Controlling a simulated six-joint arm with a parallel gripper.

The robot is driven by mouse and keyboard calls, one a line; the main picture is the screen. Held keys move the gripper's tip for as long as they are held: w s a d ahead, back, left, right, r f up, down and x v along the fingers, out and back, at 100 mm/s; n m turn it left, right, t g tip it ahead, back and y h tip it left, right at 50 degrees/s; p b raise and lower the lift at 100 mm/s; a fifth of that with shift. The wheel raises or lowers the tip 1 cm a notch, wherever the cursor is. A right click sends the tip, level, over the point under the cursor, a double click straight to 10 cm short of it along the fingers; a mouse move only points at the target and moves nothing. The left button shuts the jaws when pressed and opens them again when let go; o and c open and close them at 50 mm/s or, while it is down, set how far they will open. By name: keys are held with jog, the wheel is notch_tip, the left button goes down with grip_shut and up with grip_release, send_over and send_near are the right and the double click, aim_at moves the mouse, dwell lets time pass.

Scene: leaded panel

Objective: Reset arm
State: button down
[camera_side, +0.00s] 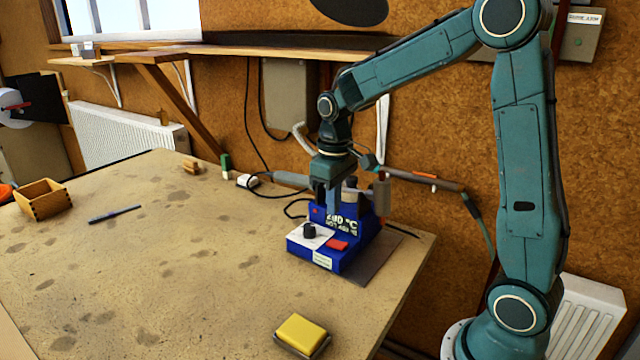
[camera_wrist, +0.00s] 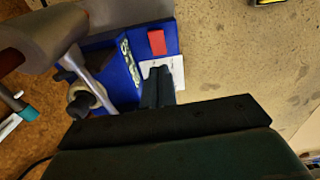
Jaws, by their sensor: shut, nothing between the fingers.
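My gripper (camera_side: 333,200) hangs pointing down just above and behind the front of the blue soldering station (camera_side: 318,258). In the wrist view its two dark fingers (camera_wrist: 158,84) are together, with nothing between them. They overlap the station's white label area in that view, and contact cannot be told.
A yellow sponge in a tray (camera_side: 301,335) lies at the front edge of the worktable (camera_side: 180,270). A wooden box (camera_side: 43,199) and a pen (camera_side: 115,214) are at left. A grey cylinder with a metal rod (camera_wrist: 50,38) stands close beside my fingers. The table's middle is clear.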

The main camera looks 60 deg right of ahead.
jog(key=s+a+r+t, duration=0.2)
jog(key=s+a+r, duration=0.2)
jog(key=s, duration=0.5)
jog(key=s+a+r+t, duration=0.3)
jog(key=s+a+r, duration=0.1)
jog(key=s, duration=0.6)
jog(key=shift+a+r, duration=0.25)
jog(key=shift+a, duration=0.1)
dwell(0.5)
